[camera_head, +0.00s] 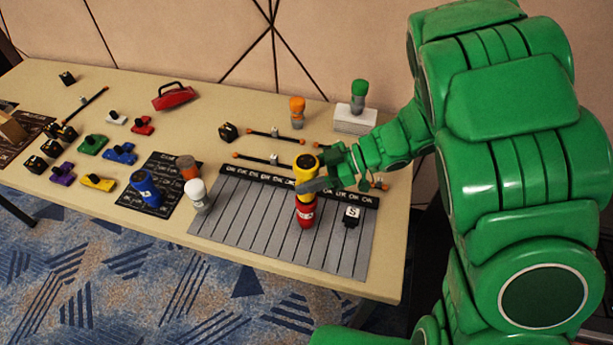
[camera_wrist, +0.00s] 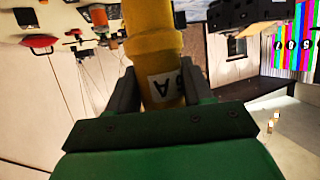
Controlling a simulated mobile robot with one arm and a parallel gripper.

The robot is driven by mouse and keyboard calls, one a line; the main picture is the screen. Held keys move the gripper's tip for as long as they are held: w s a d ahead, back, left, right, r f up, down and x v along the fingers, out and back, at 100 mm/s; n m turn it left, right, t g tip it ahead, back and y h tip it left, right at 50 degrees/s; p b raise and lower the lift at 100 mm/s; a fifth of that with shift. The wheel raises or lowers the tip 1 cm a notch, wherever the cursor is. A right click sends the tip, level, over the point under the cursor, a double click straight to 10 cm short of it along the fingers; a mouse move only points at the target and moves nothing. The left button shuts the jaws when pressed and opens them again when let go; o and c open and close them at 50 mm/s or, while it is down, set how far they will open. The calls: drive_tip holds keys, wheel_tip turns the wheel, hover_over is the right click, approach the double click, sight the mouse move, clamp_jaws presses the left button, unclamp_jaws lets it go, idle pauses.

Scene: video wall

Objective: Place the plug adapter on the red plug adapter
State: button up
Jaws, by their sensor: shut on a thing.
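My gripper (camera_head: 312,178) is shut on a yellow plug adapter (camera_head: 304,174) with a dark top, held about upright over the striped grey mat. The wrist view shows the yellow adapter (camera_wrist: 152,45) between the two fingers, with a white label on its side. A red plug adapter (camera_head: 305,214) with a pale label stands on the mat directly below the yellow one. The two look lined up, and their ends meet in the head view. Whether they touch or a small gap is left I cannot tell. One finger hides part of the yellow adapter.
The grey mat (camera_head: 240,215) has a small black cube (camera_head: 351,216) marked S at right. White (camera_head: 196,195), brown-topped (camera_head: 187,168) and blue (camera_head: 145,188) adapters stand left. Orange (camera_head: 297,112) and green (camera_head: 358,96) ones stand behind. Rods lie behind the mat.

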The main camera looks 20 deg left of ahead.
drive_tip(key=shift+f, duration=0.2)
drive_tip(key=shift+f, duration=0.1)
drive_tip(key=o, duration=1.1)
drive_tip(key=shift+o, duration=0.2)
drive_tip(key=shift+d+r, duration=0.15)
drive_tip(key=shift+r, duration=0.05)
drive_tip(key=v, duration=1.1)
drive_tip(key=shift+w+d, duration=0.2)
drive_tip(key=shift+d, duration=0.05)
drive_tip(key=shift+r, duration=0.1)
